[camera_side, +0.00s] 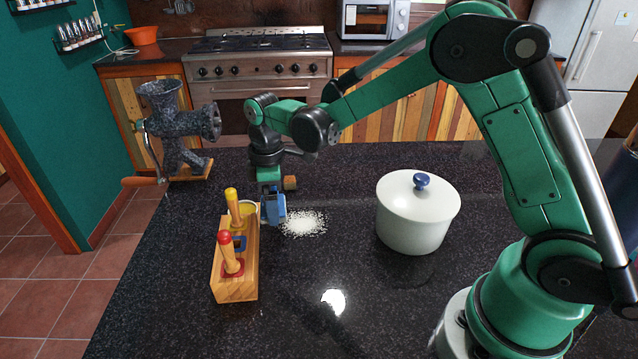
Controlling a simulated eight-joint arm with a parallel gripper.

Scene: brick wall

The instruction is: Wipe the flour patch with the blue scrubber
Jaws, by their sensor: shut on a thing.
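The flour patch (304,223) is a white speckled spot on the dark countertop, near the middle of the view. My gripper (270,190) points down just left of the patch and is shut on the blue scrubber (273,208). The scrubber is at the patch's left side, close to the wooden holder (236,285). I cannot tell whether it touches the countertop. The gripper's fingertips are partly hidden.
The wooden holder carries a yellow-topped handle (232,207) and a red-topped handle (229,252). A white pot (416,222) with a blue knob stands right of the patch. A grey grinder (172,130) stands at the back left. The front countertop (330,325) is clear.

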